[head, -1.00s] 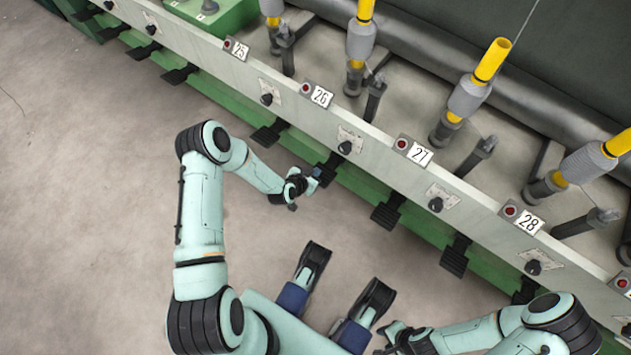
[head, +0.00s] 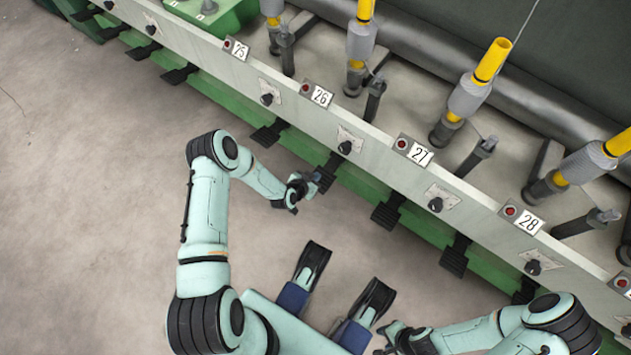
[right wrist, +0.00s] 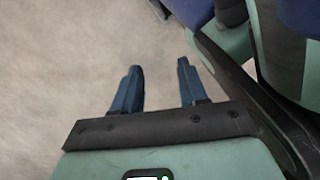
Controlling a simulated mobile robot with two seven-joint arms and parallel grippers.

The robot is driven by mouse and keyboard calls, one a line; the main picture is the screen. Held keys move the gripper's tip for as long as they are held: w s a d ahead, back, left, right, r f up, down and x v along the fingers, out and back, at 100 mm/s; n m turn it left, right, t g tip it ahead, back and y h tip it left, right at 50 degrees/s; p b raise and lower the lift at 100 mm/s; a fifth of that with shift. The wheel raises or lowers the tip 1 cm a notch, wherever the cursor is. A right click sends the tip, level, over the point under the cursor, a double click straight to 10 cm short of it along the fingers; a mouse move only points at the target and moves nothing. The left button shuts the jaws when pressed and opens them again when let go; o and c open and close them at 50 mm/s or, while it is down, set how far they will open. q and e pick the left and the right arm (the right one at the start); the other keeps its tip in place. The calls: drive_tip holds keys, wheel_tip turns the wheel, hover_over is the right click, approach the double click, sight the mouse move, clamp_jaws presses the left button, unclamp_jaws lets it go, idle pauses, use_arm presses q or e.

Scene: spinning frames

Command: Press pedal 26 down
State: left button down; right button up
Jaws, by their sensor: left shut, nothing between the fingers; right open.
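The number plate 26 (head: 320,96) is on the pale rail of the machine. A black pedal (head: 327,172) sticks out from the green base below it, beside my left gripper. My left gripper (head: 314,180) is shut and empty, with its fingertips overlapping the pedal's near left end in the head view. I cannot tell whether they touch it or how far down the pedal is. My right gripper (head: 384,338) is low at the front in the head view. In the right wrist view its two blue fingers (right wrist: 160,80) are apart with bare floor beyond them.
Neighbouring black pedals (head: 270,133) and (head: 388,211) stand on either side along the green base. Plates 25 (head: 240,50), 27 (head: 421,156) and 28 (head: 529,222) mark the rail. The concrete floor (head: 90,210) at left is clear.

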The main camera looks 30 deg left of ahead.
use_arm(q)
drive_tip(key=s+r+p, duration=0.3)
drive_tip(key=s+p, duration=0.3)
drive_tip(key=s, duration=0.1)
drive_tip(key=shift+s+a+r, duration=0.25)
drive_tip(key=shift+a+r, duration=0.05)
use_arm(e)
drive_tip(key=w+a+r+t, duration=0.1)
drive_tip(key=w+r+t, duration=0.3)
drive_tip(key=w+r, duration=0.5)
drive_tip(key=w, duration=0.3)
drive_tip(key=shift+w+a+n, duration=0.15)
drive_tip(key=shift+a+n, duration=0.2)
drive_tip(key=shift+n, duration=0.05)
use_arm(q)
drive_tip(key=shift+d, duration=0.1)
